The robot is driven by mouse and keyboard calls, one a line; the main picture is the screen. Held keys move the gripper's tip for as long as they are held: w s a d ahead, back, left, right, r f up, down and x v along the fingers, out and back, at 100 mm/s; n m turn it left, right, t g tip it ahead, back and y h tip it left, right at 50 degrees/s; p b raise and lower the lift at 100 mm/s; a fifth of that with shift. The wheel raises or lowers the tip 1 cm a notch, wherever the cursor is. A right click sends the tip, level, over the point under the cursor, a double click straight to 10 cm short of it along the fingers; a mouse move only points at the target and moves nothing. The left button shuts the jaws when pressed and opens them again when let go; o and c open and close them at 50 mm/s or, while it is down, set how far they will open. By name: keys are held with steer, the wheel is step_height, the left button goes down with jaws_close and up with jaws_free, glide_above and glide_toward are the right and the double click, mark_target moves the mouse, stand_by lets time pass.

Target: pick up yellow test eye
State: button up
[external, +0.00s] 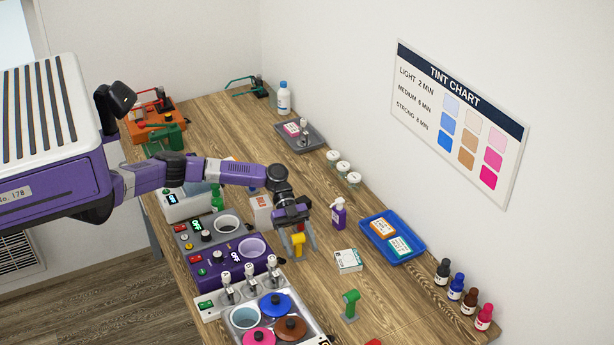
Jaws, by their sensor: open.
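The yellow test eye (298,244) shows below my gripper as a small upright yellow piece with a wider head. My gripper (297,246) points down over it and is open, with one grey finger to each side of it in this view. I cannot tell whether either finger touches it. The gripper body hides what is directly behind the top of the piece. A similar green piece (350,304) stands apart on the table, nearer the camera.
The wooden table (390,310) holds a purple heater unit (225,275) and a tray of coloured pots to the left and front. Dye bottles line the right edge.

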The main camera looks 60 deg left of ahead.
steer(key=shift+d+f, duration=0.2)
steer(key=shift+d, duration=0.2)
jaws_close()
steer(key=shift+r, duration=0.1)
